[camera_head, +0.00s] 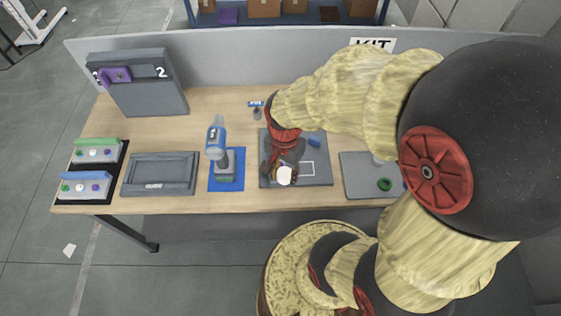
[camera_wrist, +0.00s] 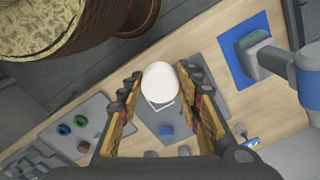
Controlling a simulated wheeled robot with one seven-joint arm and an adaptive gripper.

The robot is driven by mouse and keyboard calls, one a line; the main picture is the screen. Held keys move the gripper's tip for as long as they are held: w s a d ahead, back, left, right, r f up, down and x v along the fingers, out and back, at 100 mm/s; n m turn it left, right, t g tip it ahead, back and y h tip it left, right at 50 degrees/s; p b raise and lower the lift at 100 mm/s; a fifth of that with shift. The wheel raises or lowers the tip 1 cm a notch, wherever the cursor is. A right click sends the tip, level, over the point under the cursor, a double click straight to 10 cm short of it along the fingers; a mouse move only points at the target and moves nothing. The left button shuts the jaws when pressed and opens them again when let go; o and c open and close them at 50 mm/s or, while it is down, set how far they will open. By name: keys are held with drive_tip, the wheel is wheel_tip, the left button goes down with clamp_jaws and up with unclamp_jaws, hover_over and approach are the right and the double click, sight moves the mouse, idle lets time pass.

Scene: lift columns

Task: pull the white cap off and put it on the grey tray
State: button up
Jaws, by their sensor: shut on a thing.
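The white cap (camera_head: 284,176) shows as a round white piece at the front of the middle grey board. In the wrist view the cap (camera_wrist: 160,82) sits between the fingertips. My gripper (camera_head: 283,168) is shut on it, with one finger of my gripper (camera_wrist: 160,88) on each side. What is under the cap is hidden, so I cannot tell whether it is still seated on something. The grey tray (camera_head: 126,187), a shallow rimmed rectangle with a small label, lies left of the blue mat. It looks empty.
The middle board (camera_head: 324,178) has a white outline and a blue block (camera_head: 314,142). A blue-and-grey device (camera_head: 216,140) stands upright on the blue mat (camera_head: 214,184), between tray and gripper. Button boxes are far left; a grey panel (camera_head: 150,95) stands behind. A right board (camera_head: 357,183) holds a green ring.

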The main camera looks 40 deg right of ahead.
drive_tip(key=shift+s+a+r, duration=0.25)
drive_tip(key=shift+s+r, duration=0.05)
drive_tip(key=shift+s, duration=0.25)
drive_tip(key=shift+s+a+r, duration=0.25)
drive_tip(key=shift+s+r, duration=0.05)
drive_tip(key=shift+s, duration=0.25)
drive_tip(key=shift+r+p, duration=0.7)
drive_tip(key=shift+p, duration=0.1)
wheel_tip(320, 180, up, 5)
drive_tip(key=p, duration=0.4)
hover_over(286, 176)
drive_tip(key=s+a, duration=0.1)
drive_tip(key=shift+s+f, duration=0.1)
drive_tip(key=shift+f, duration=0.05)
drive_tip(key=shift+f, duration=0.15)
